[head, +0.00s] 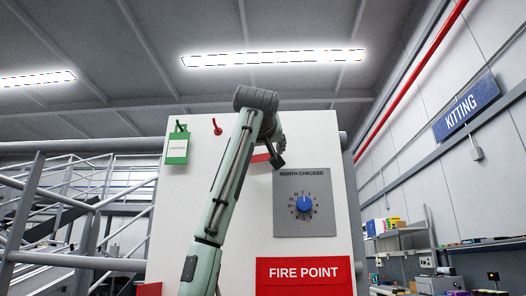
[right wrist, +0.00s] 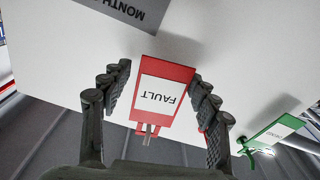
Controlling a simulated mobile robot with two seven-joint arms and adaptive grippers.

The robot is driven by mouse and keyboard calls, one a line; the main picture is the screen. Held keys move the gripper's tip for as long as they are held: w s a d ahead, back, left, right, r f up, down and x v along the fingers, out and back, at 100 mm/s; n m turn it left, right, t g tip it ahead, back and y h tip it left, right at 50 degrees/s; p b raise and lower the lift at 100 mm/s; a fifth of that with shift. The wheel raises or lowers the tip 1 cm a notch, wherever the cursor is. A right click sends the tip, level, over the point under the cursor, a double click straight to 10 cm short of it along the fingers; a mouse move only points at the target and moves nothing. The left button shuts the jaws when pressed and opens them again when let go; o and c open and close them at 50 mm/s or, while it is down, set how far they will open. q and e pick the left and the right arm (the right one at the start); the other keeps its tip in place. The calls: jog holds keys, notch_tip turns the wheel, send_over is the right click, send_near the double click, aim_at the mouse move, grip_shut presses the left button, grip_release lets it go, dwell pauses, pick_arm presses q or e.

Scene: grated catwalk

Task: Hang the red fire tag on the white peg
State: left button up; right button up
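The red fire tag (right wrist: 165,92), with a white label reading FAULT, is upside down in the right wrist view, against the white panel. A pale grey peg (right wrist: 149,134) shows at its red loop and seems to pass through it. In the head view only a strip of the tag (head: 260,158) shows beside my right arm; the peg there is hidden. My right gripper (right wrist: 160,75) is open, its fingers on either side of the tag. The left finger stands apart; the right one is close to the edge, contact unclear. My left gripper is not in view.
A green tag (head: 177,150) hangs on the panel's left, with a red peg (head: 216,127) beside it. A grey plate with a blue dial (head: 303,203) and a red FIRE POINT sign (head: 304,275) are at the right. Stair railings stand at the far left.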

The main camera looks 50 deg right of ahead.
jog(key=shift+o, duration=0.8)
jog(key=v, duration=1.2)
jog(key=shift+w+d, duration=0.1)
jog(key=x, duration=0.9)
jog(key=shift+w+d, duration=0.15)
jog(key=shift+d, duration=0.05)
jog(key=shift+a+r, duration=0.1)
jog(key=shift+a, duration=0.05)
